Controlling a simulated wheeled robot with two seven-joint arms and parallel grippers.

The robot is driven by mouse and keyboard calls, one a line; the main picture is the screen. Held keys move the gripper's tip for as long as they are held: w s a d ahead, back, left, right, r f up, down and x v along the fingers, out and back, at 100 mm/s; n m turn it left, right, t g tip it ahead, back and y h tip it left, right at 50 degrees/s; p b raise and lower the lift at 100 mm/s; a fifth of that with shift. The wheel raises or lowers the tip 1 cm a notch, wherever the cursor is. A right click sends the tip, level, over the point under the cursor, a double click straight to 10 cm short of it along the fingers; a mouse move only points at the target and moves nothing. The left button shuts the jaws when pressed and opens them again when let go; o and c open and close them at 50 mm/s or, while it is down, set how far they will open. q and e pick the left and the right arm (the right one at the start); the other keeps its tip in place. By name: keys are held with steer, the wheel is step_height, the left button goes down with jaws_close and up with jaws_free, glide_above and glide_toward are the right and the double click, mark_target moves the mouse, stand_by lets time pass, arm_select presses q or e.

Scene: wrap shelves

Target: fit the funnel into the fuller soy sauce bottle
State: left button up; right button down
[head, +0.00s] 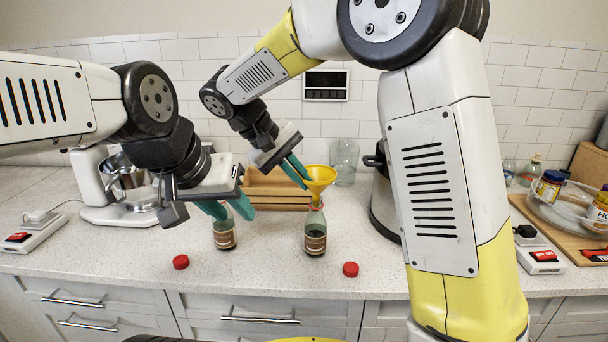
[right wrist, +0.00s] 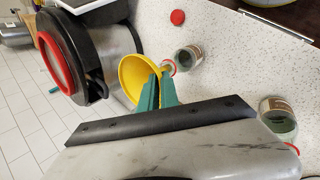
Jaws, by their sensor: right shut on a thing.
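My right gripper (head: 300,178) is shut on the yellow funnel (head: 320,174), holding it by its side, wide end up. The funnel is over the right soy sauce bottle (head: 315,240), its spout at the bottle's mouth. I cannot tell how far the spout is inside. The right wrist view shows the funnel (right wrist: 133,75) beside that bottle's mouth (right wrist: 187,59). The left soy sauce bottle (head: 225,236) stands upright, its top partly hidden by my left gripper (head: 228,209), whose fingers are apart around it. Both bottles hold dark liquid; I cannot compare their levels surely.
Red caps lie on the counter left (head: 181,262) and right (head: 350,269) near the front edge. A mixer (head: 100,190) is at left.

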steer(key=shift+f, duration=0.65)
steer(key=c, duration=1.5)
jaws_free()
steer(key=v, duration=0.7)
steer(key=shift+a+r, duration=0.2)
steer(key=shift+r, duration=0.05)
